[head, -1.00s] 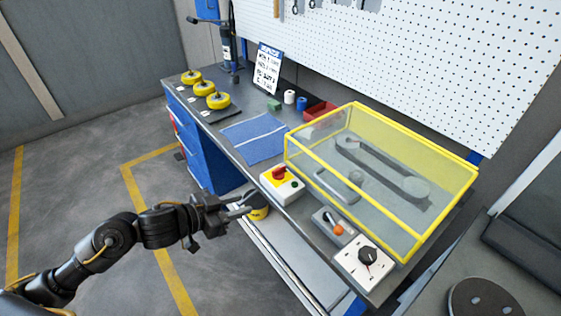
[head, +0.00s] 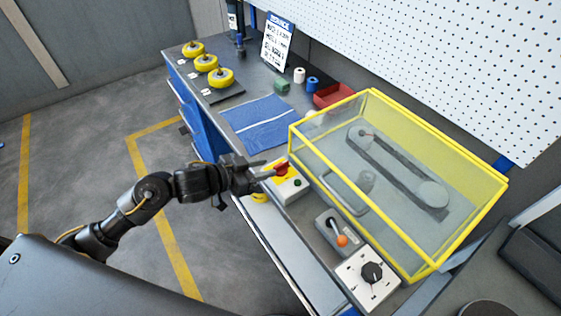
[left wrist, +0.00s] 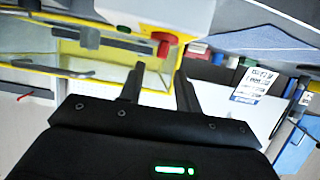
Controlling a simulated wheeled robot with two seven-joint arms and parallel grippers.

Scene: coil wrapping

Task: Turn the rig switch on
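The switch box (head: 293,190) is white with a yellow plate, a red rotary knob (head: 283,169) and a small green button. It sits at the bench's front edge. My left gripper (head: 265,168) is level with the knob, just left of it, fingers pointing at it. In the left wrist view the fingers (left wrist: 160,78) are apart with nothing between them, and the red knob (left wrist: 164,40) shows just beyond and between their tips. I cannot tell whether they touch it. My right gripper is out of view.
A yellow-framed clear guard (head: 400,190) covers a belt rig behind the box. To the right are an orange-knobbed lever box (head: 338,232) and a dial box (head: 369,276). A blue cloth (head: 258,122) and yellow wheels (head: 207,63) lie further left.

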